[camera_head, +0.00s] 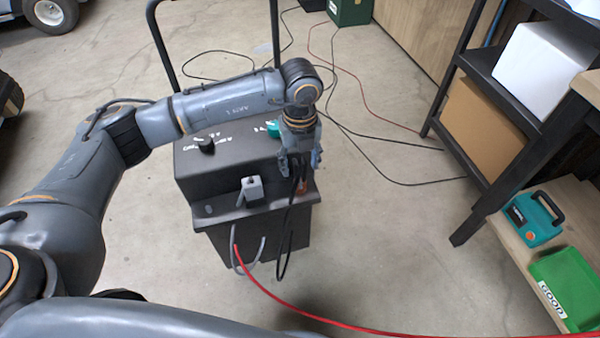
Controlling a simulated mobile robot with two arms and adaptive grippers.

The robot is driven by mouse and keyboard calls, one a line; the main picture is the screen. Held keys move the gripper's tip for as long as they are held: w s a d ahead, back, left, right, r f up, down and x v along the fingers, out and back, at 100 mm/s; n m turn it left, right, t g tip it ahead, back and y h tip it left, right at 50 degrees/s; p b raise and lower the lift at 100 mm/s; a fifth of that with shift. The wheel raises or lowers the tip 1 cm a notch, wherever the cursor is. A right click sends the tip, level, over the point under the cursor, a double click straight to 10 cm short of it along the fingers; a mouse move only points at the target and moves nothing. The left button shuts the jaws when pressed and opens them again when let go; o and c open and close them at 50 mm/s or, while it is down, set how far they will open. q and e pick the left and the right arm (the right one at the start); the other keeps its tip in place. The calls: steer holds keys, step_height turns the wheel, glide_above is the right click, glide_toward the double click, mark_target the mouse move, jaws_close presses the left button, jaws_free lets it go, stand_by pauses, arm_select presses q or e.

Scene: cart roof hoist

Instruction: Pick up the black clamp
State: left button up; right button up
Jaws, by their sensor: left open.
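The black clamp (294,187) seems to be the dark piece at the front right edge of the dark charger box (222,174), with a black cable hanging below it. It is small and partly hidden by my left gripper (300,168). That gripper points down over this corner, its fingers apart and on either side of the dark piece. I cannot tell whether they touch it. A small reddish-brown part (304,187) shows beside it. My right gripper is not in view.
A grey block with a lever (252,188) sits on the box front. A red cable (290,309) runs to the lower right. Black cables lie on the floor behind. At right stand a dark shelf (487,88), a teal case (533,217) and a green bin (566,286).

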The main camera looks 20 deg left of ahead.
mark_target(300, 172)
arm_select(q)
step_height(300, 172, down, 3)
steer(key=shift+f, duration=0.35)
jaws_close()
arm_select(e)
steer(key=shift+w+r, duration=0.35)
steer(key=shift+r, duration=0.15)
arm_select(q)
steer(key=shift+r, duration=0.1)
